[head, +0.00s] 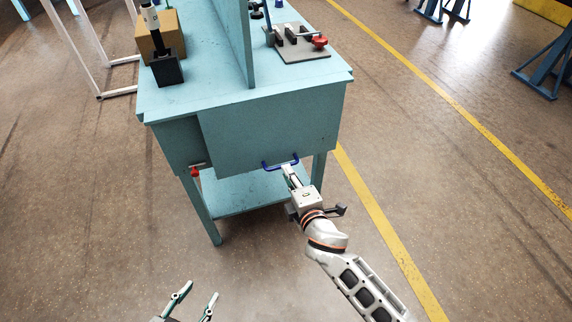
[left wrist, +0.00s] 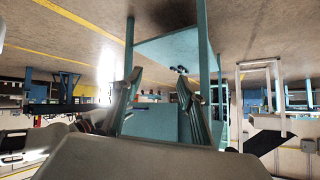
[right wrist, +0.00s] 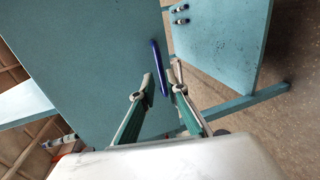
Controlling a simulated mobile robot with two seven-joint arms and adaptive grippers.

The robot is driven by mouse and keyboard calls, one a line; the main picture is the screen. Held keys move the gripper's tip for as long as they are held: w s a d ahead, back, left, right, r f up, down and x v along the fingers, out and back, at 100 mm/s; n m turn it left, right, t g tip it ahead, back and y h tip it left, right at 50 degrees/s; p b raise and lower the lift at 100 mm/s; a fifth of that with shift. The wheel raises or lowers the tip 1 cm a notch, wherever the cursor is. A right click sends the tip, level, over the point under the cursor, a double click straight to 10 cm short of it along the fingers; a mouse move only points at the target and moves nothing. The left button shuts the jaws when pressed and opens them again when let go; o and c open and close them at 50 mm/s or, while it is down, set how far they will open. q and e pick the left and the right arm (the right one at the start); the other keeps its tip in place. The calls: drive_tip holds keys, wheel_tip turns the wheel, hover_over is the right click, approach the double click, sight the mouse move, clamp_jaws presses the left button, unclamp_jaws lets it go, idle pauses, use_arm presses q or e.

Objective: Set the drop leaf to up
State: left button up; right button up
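The drop leaf (head: 268,130), a flat teal panel, hangs down at the near end of the teal bench, and it fills much of the right wrist view (right wrist: 85,65). A blue bar handle (head: 280,165) is on its lower edge. My right gripper (head: 288,170) is at this handle. In the right wrist view the handle (right wrist: 159,68) stands between the two fingertips, with a narrow gap visible on each side; the fingers are part open. My left gripper (head: 196,292) is open and empty, low in front of the bench.
A red-tipped lever (head: 194,171) sits under the bench top, left of the leaf. The bench top (head: 185,100) carries a cardboard box (head: 160,35), a black stand (head: 167,69) and a clamp fixture (head: 300,42). A lower shelf (head: 240,195) lies behind the leaf. The floor in front is clear.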

drive_tip(key=b+x, duration=0.1)
drive_tip(key=x, duration=0.4)
drive_tip(key=shift+f, duration=0.1)
use_arm(q)
drive_tip(key=shift+w+d+r, duration=0.2)
drive_tip(key=shift+w+d, duration=0.1)
drive_tip(key=shift+w, duration=0.1)
use_arm(e)
clamp_jaws()
